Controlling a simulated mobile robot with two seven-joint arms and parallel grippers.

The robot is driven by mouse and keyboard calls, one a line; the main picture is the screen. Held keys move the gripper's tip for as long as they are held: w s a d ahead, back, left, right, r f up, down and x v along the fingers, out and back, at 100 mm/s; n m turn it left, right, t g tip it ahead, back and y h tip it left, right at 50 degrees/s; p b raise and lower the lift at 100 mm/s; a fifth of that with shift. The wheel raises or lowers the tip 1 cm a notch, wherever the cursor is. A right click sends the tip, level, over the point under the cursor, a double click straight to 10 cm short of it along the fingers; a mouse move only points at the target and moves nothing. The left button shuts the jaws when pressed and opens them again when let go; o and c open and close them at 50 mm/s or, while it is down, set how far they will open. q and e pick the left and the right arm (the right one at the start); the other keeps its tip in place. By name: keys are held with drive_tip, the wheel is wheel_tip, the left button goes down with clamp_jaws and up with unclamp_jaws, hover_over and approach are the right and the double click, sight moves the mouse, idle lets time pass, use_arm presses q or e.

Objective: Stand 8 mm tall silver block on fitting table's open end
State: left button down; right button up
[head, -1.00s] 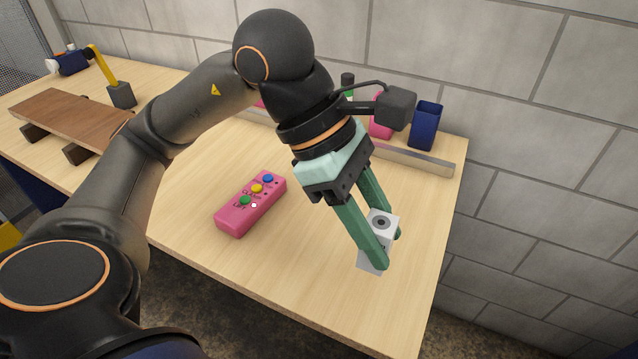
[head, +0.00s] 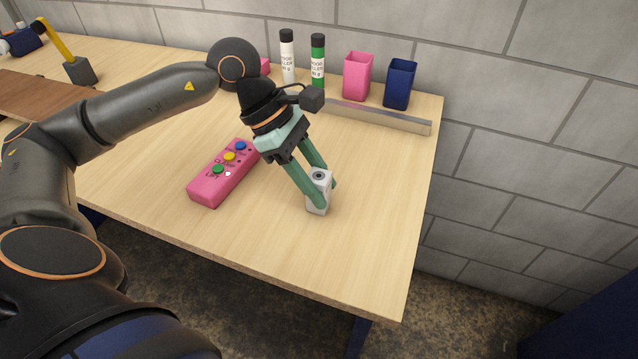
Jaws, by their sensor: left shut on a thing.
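The silver block (head: 317,201) stands upright at the open right end of the wooden fitting table (head: 372,238), with a dark round hole in its top. My left gripper (head: 322,197) reaches down from the upper left, its two green fingers on either side of the block and shut on it. The block's foot looks at or very near the table top; I cannot tell whether it touches. Any height marking on the block is too small to read. My right gripper is not in view.
A pink control box (head: 205,190) with coloured buttons lies left of the block. A metal rail (head: 385,118) runs behind, with a pink cup (head: 357,76), a blue cup (head: 399,85) and two bottles beyond. Bare table lies in front and right of the block.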

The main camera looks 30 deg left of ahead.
use_arm(q)
drive_tip(key=shift+f, duration=0.1)
drive_tip(key=shift+f, duration=0.2)
drive_tip(key=shift+c, duration=2.3)
unclamp_jaws()
drive_tip(key=shift+r, duration=0.1)
drive_tip(key=shift+r, duration=0.2)
drive_tip(key=v, duration=1.1)
drive_tip(key=shift+a+r+p, duration=0.25)
drive_tip(key=shift+r+p, duration=0.05)
drive_tip(key=shift+p, duration=0.1)
drive_tip(key=shift+s, duration=0.1)
